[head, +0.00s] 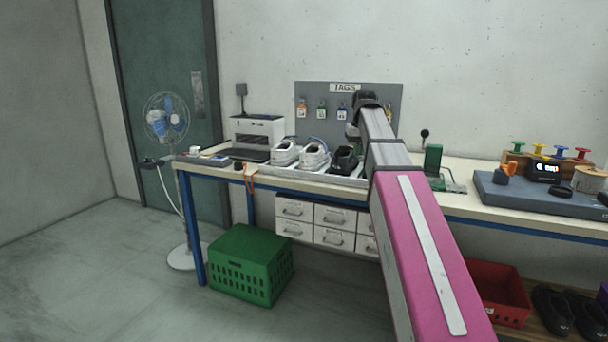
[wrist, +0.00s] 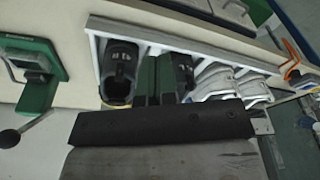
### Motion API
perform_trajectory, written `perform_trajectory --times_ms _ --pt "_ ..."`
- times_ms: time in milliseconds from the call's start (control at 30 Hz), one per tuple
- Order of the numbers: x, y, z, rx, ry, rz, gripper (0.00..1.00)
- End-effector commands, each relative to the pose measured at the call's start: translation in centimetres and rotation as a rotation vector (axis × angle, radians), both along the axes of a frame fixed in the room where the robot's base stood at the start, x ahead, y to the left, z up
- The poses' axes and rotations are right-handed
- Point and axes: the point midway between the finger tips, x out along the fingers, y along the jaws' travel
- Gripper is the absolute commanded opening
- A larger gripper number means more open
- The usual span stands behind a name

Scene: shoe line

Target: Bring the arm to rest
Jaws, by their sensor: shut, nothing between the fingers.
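My arm, with a pink and grey link (head: 425,250), reaches forward over the workbench in the head view. Its wrist end is near the tags board, above the right end of the shoe tray. My gripper (wrist: 157,62) shows in the wrist view as two dark green fingers side by side, shut with nothing between them. The fingers point over the white tray (wrist: 112,30), beside a black shoe (wrist: 120,72). I cannot tell how high they are above it. In the head view the fingers are mostly hidden by my arm.
White shoes (head: 285,152) and a black shoe (head: 344,160) sit on the bench (head: 230,174). The tags board (head: 318,92) stands behind them. A green press (head: 433,160) is right of my arm. A printer (head: 257,135), fan (head: 168,118) and green crate (head: 235,278) are left.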

Motion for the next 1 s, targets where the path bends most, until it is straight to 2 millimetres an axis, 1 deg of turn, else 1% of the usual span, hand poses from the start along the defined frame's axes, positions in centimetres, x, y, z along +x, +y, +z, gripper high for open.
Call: perform_trajectory --times_ms 33,167,267,400,467,500,667,700,767,800,867,1000 --pt "-0.3 0.0 -1.2 0.000 0.005 -0.002 0.00" --pt "-0.7 0.0 -4.3 0.000 0.015 -0.009 0.00" --pt "-1.4 0.0 -7.5 0.000 0.026 -0.015 0.00" --pt "-2.7 0.0 -13.1 0.000 0.044 -0.028 0.00" --pt "-3.4 0.0 -15.4 -0.001 0.052 -0.034 0.00" --pt "-3.9 0.0 -17.0 -0.001 0.058 -0.037 0.00" --pt "-6.2 0.0 -22.9 -0.003 0.079 -0.051 0.00" --pt "-6.9 0.0 -24.4 -0.003 0.084 -0.055 0.00" --pt "-7.9 0.0 -26.5 -0.004 0.092 -0.061 0.00" --pt "-8.6 0.0 -27.9 -0.004 0.097 -0.064 0.00" --pt "-9.8 0.0 -29.8 -0.005 0.105 -0.069 0.00" --pt "-12.7 0.0 -34.2 -0.007 0.123 -0.081 0.00"
